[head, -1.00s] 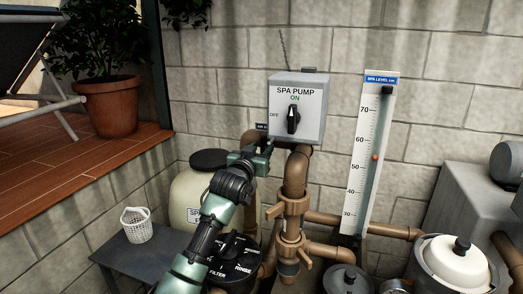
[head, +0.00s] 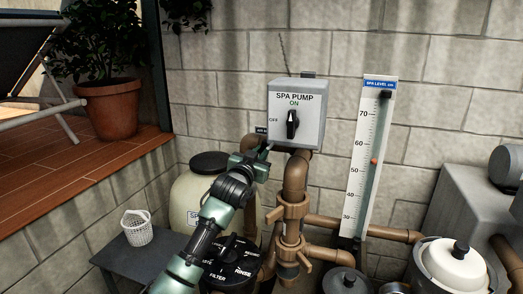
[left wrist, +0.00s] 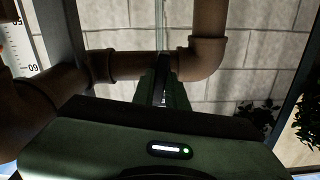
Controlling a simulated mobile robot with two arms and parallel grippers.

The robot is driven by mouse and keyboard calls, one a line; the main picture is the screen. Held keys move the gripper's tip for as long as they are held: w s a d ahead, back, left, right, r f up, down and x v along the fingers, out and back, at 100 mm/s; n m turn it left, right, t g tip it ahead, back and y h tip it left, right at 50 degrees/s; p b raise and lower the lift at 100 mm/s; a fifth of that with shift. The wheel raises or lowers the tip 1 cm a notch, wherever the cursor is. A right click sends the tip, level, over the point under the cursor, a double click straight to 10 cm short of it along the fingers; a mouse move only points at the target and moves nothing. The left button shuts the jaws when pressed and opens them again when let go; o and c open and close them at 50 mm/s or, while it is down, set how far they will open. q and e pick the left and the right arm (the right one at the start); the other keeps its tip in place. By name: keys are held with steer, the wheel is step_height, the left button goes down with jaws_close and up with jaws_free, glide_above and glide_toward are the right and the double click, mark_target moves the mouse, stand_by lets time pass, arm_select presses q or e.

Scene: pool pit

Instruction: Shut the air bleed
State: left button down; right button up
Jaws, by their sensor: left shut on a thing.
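My left gripper (head: 262,156) reaches to the brown pipework below the spa pump box, in front of the pipe behind the filter. A small dark label that begins "AIR" (head: 261,130) shows just above it; the rest of its text is hidden. In the left wrist view the fingers (left wrist: 163,92) are close together on a thin dark piece, which I take for the air bleed handle (left wrist: 160,91). The fingers hide most of it, so its angle is hard to tell. My right gripper is in neither view.
The grey spa pump switch box (head: 297,112) hangs just above. A thick brown pipe with a valve (head: 292,208) stands close to the right. The cream filter tank (head: 186,198) and black selector valve (head: 233,262) are close by. The level gauge (head: 363,165) is farther right.

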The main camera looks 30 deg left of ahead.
arm_select(q)
steer(key=m+p, duration=0.2)
steer(key=m, duration=0.2)
steer(key=m+p, duration=0.2)
steer(key=m, duration=0.2)
steer(key=m+p, duration=0.2)
steer(key=m, duration=0.3)
steer(key=shift+r, duration=0.3)
steer(key=m+p, duration=0.1)
steer(key=m, duration=0.2)
steer(key=shift+f, duration=0.2)
steer(key=shift+f+m, duration=0.15)
steer(key=shift+m, duration=0.15)
steer(key=c, duration=1.3)
jaws_free()
steer(key=p+v, duration=0.1)
steer(key=v, duration=0.6)
